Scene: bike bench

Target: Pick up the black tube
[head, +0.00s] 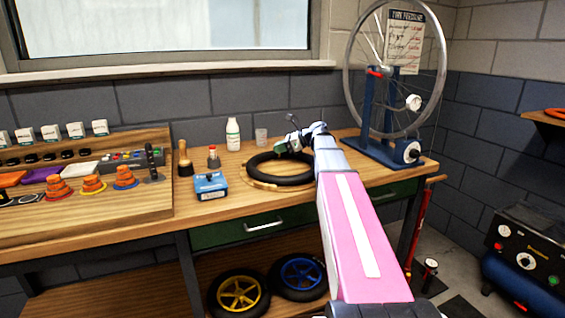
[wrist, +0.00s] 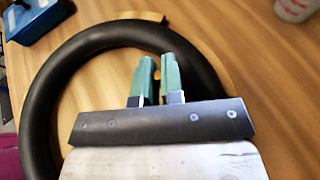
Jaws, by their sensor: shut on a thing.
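The black tube (head: 262,178) is a thick ring lying on a round wooden board on the workbench in the head view. In the wrist view the black tube (wrist: 40,108) fills much of the picture as a large ring. My gripper (head: 283,146) is at the tube's back right side. In the wrist view my gripper (wrist: 160,65) has its two green fingers close together over the ring's upper right part, shut on the tube. The fingers and the wrist plate hide part of the ring. I cannot tell whether the tube is lifted off the board.
The round wooden board (head: 249,184) lies under the tube. A blue box (head: 210,187), a white bottle (head: 233,135) and a clear cup (head: 261,137) stand nearby. A wheel in a blue stand (head: 371,130) stands to the right. A stepped wooden rack (head: 90,205) fills the left.

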